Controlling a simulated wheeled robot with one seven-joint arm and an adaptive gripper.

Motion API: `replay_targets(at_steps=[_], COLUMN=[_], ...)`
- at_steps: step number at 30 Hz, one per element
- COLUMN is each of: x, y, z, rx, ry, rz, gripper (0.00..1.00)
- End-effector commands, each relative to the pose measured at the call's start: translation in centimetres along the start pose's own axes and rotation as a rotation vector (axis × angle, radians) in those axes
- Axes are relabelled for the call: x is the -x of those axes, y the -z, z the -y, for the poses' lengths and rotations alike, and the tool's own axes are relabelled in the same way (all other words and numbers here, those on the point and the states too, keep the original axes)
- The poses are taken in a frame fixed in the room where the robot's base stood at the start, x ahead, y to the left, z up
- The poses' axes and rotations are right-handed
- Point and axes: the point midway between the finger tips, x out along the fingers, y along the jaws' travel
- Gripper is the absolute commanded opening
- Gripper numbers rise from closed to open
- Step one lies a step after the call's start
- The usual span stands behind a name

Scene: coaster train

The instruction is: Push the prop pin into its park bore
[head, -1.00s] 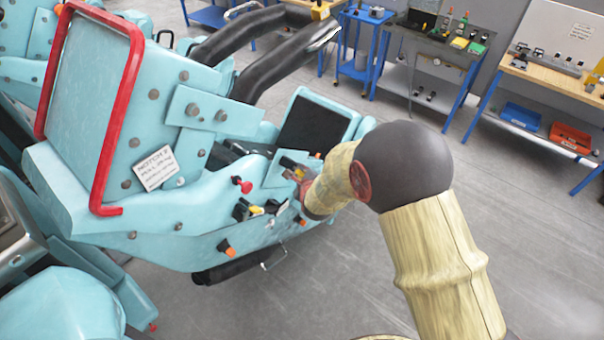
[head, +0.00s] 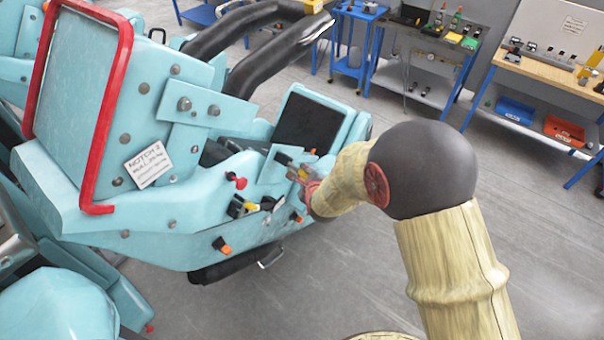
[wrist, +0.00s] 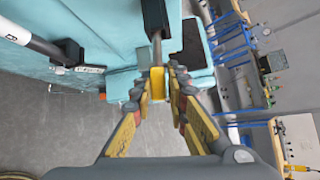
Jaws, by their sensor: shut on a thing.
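My gripper (wrist: 157,88) is shut on the yellow grip of the prop pin (wrist: 157,83) in the wrist view. The pin's bare metal shaft (wrist: 157,48) runs up from the yellow grip to a dark block (wrist: 155,15) on the blue train. The shaft's far end is hidden at that block, so I cannot tell how deep it sits. In the head view my gripper (head: 302,176) is at the side of the blue coaster car (head: 205,215), partly hidden by my own wrist. I cannot make out which opening is the park bore.
A red knob (head: 237,181) and an orange knob (head: 222,246) stick out of the car's side. Blue-legged workbenches (head: 420,65) stand behind, with open grey floor between.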

Motion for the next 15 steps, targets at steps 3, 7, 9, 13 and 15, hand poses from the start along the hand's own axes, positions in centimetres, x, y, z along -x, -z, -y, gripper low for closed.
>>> replay_targets(at_steps=[3,7,9,13,15], x=[0.2,0.6,0.7,1.0,1.2], y=[0.4,0.7,0.9,1.2,1.4], z=[0.1,0.2,0.2,0.3,0.3], rx=[0.000,-0.001,-0.001,0.000,0.000], ry=[0.001,0.002,0.003,0.003,0.003], rz=[0.000,0.001,0.001,0.002,0.002], gripper=[0.00,0.00,0.00,0.00,0.00])
